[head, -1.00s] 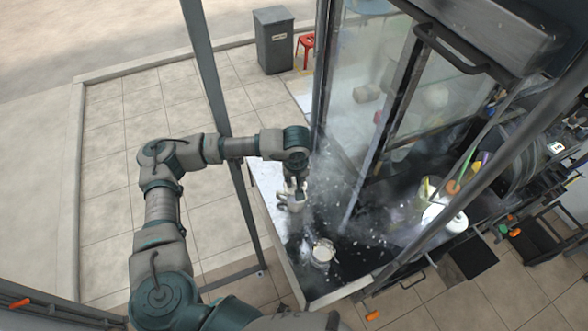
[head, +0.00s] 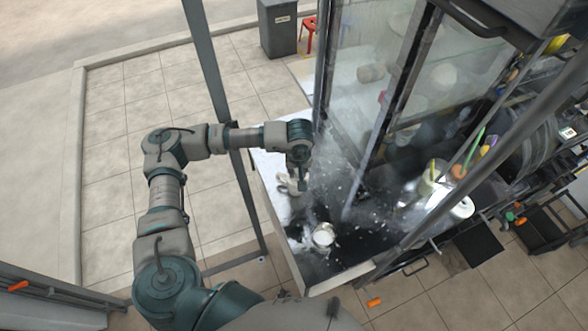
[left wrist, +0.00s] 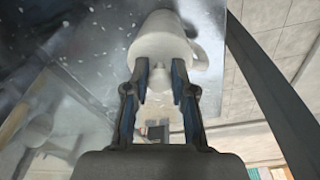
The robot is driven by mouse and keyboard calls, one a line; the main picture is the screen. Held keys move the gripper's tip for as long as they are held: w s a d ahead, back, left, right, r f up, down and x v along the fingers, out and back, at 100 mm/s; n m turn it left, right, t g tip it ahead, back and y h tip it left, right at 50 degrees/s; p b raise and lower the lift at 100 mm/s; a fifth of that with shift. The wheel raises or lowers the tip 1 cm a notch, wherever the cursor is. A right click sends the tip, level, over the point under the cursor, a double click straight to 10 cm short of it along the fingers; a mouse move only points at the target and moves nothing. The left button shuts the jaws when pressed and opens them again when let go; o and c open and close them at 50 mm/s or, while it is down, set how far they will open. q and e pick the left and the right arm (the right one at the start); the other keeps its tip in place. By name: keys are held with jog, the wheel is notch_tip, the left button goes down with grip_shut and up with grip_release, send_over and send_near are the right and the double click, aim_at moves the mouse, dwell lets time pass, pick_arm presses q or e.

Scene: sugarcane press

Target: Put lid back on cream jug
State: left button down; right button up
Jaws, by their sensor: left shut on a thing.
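A white jug (head: 291,186) with a side handle stands on the metal counter, directly under my left gripper (head: 300,178). In the left wrist view the jug's white body and handle (left wrist: 200,55) show just past the fingertips. My left gripper (left wrist: 159,82) is shut on a small white knob (left wrist: 160,76), which looks like the lid's knob. I cannot tell whether the lid rests fully on the jug. My right gripper is not in view.
A round white pot (head: 323,236) stands on the counter nearer to me, right of the jug. A glass-walled cabinet (head: 350,100) with dark posts rises close to the right of my arm. White flecks lie on the counter (head: 275,165). A post (head: 215,80) stands at the left.

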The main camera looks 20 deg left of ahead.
pick_arm(q)
jog(key=shift+d, duration=0.3)
jog(key=shift+s+r, duration=0.1)
jog(key=shift+a, duration=0.2)
jog(key=shift+a+f, duration=0.2)
jog(key=shift+a, duration=0.5)
jog(key=shift+a+b, duration=0.3)
jog(key=shift+a, duration=0.1)
jog(key=shift+d, duration=0.35)
jog(key=shift+d+r, duration=0.1)
jog(key=shift+d, duration=0.2)
jog(key=shift+a, duration=0.2)
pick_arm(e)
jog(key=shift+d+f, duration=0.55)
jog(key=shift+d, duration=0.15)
